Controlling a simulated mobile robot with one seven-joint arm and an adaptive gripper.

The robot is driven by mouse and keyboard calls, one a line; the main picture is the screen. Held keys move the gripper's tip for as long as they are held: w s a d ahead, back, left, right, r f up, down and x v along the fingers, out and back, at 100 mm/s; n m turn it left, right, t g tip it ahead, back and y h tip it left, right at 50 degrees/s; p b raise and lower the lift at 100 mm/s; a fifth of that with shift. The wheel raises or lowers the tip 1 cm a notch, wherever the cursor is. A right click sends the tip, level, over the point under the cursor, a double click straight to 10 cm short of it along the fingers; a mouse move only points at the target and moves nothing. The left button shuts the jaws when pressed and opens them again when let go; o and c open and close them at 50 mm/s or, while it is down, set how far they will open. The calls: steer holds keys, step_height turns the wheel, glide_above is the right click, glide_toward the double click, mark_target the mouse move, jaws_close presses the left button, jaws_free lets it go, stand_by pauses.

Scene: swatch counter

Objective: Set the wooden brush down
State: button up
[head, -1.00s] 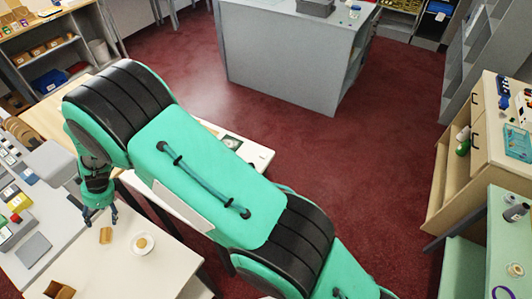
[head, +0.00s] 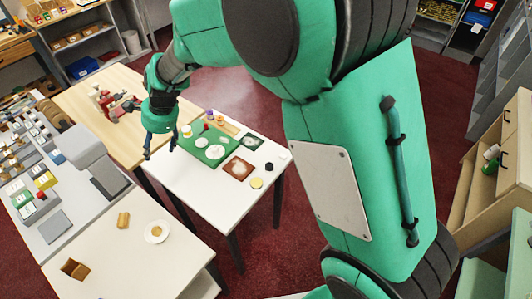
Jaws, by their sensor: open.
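A small tan wooden piece (head: 123,219), which I take to be the wooden brush, lies on the near white table (head: 115,258), left of a white saucer (head: 157,231). It is too small to make out any bristles. My gripper (head: 159,152) points down with its fingers apart and nothing visible between them. It is well apart from the tan piece, up and to the right of it in the picture, near the left edge of the second white table.
A brown open box (head: 75,268) stands at the near table's left. The second white table (head: 218,203) holds a green mat (head: 208,146), plates and small items. A grey counter (head: 25,222) with swatches is at left. A light wooden table (head: 80,97) stands behind.

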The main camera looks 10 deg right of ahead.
steer(key=s+d+r+n+t, duration=0.1)
steer(key=s+d+r+n, duration=0.15)
steer(key=d+r, duration=0.5)
steer(key=s+d+r+n+h, duration=0.1)
steer(key=s+d+r, duration=0.25)
steer(key=d, duration=0.65)
steer(key=s+d+r+n+t, duration=0.1)
steer(key=s+d+r+n, duration=0.15)
steer(key=d+r, duration=0.5)
steer(key=s+d+n+t+h, duration=0.2)
steer(key=s+d+n, duration=0.3)
steer(key=s+d, duration=1.6)
steer(key=shift+d+n+h, duration=0.3)
steer(key=shift+d+h, duration=0.35)
steer(key=shift+h, duration=0.05)
step_height(320, 180, down, 7)
steer(key=b, duration=0.6)
steer(key=shift+r+b, duration=0.2)
steer(key=shift+b, duration=0.2)
